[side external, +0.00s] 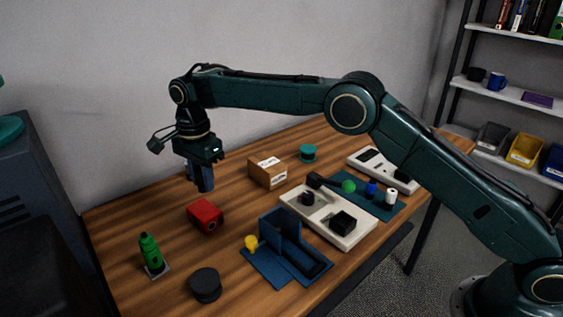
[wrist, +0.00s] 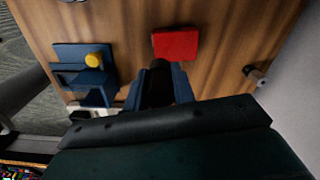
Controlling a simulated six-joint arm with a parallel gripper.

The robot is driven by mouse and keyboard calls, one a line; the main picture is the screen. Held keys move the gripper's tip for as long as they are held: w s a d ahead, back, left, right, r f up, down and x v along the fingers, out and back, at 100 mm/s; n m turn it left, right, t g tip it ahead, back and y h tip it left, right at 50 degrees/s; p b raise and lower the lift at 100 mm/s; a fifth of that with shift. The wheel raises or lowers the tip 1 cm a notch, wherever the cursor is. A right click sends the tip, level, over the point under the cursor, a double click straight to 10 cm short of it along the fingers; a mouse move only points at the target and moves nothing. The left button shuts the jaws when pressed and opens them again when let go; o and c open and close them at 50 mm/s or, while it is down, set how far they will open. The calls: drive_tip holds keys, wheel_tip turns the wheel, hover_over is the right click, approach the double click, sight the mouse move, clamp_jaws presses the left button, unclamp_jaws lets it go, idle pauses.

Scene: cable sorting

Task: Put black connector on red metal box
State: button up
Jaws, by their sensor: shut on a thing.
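The red metal box (side external: 205,216) lies on the left part of the wooden table; it also shows in the wrist view (wrist: 175,43), just beyond my fingertips. My gripper (side external: 201,185) points down above the table, behind the red box in the side view. In the wrist view its blue fingers (wrist: 166,82) are shut on a dark piece, the black connector (wrist: 158,67), which sticks out between them. The connector is apart from the box in the wrist view. In the side view the fingers mostly hide it.
A green bottle (side external: 150,253) and a black round piece (side external: 205,285) stand near the left front. A blue fixture (side external: 284,240) with a yellow knob (side external: 251,243), a cardboard box (side external: 268,171) and a white tray (side external: 350,232) are to the right. Bare wood surrounds the red box.

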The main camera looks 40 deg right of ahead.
sight(210, 215)
drive_tip(key=shift+f, duration=3.95)
drive_tip(key=shift+f, duration=0.15)
drive_tip(key=o, duration=1)
wheel_tip(210, 215, up, 11)
drive_tip(key=shift+r, duration=0.65)
drive_tip(key=shift+d, duration=0.1)
